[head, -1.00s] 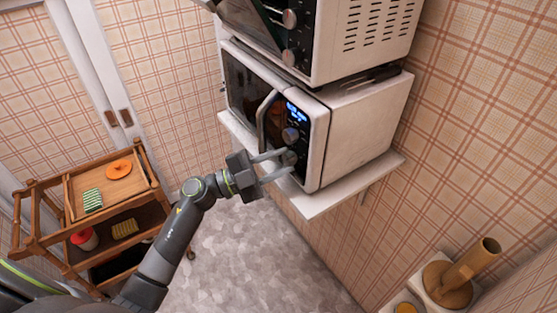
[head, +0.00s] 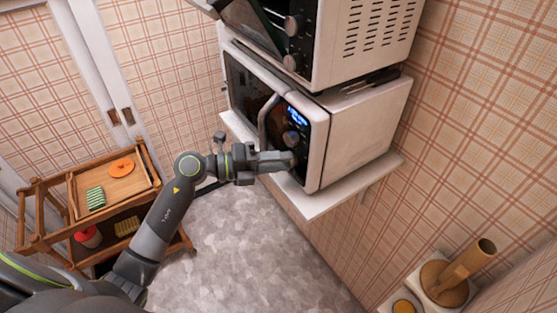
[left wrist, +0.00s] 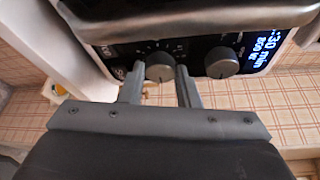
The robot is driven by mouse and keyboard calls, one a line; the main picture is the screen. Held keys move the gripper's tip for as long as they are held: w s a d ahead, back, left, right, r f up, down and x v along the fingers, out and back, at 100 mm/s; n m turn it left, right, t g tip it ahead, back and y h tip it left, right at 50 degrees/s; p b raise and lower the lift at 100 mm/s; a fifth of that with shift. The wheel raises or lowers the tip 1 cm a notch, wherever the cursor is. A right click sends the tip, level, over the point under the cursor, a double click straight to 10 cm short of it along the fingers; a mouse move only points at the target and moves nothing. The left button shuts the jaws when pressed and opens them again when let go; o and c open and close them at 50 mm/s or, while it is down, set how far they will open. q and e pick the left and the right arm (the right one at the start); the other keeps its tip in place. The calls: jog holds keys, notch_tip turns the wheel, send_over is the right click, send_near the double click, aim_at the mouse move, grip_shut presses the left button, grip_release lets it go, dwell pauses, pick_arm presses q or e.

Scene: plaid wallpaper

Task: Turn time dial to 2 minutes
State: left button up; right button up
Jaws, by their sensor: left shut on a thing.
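The white microwave (head: 345,135) stands on a shelf, with a lit blue display (head: 297,116) above two round dials on its front panel. The upper dial (head: 291,138) is free. My left gripper (head: 292,160) is at the lower dial and mostly hides it in the head view. In the left wrist view, the fingers (left wrist: 160,75) are shut on the sides of the lower dial (left wrist: 160,66). The upper dial (left wrist: 222,62) is beside it, untouched. The display (left wrist: 266,45) reads about ":30 min" and "800 W"; its first digit is unclear. My right gripper is out of view.
A second white oven (head: 365,40) with its own knobs sits above the microwave. The microwave's door handle (head: 265,120) is close to the dials. A wooden cart (head: 100,195) stands at the left. Grey floor (head: 250,240) below the shelf is clear.

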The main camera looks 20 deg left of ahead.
pick_arm(q)
jog(key=m+y, duration=0.2)
jog(key=m, duration=0.2)
jog(key=shift+y, duration=0.3)
dwell(0.4)
jog(key=shift+s, duration=0.1)
jog(key=o, duration=1)
jog(key=shift+r, duration=0.1)
jog(key=shift+c, duration=0.2)
jog(key=b+v, duration=0.3)
jog(key=v, duration=1.4)
jog(key=shift+a, duration=0.15)
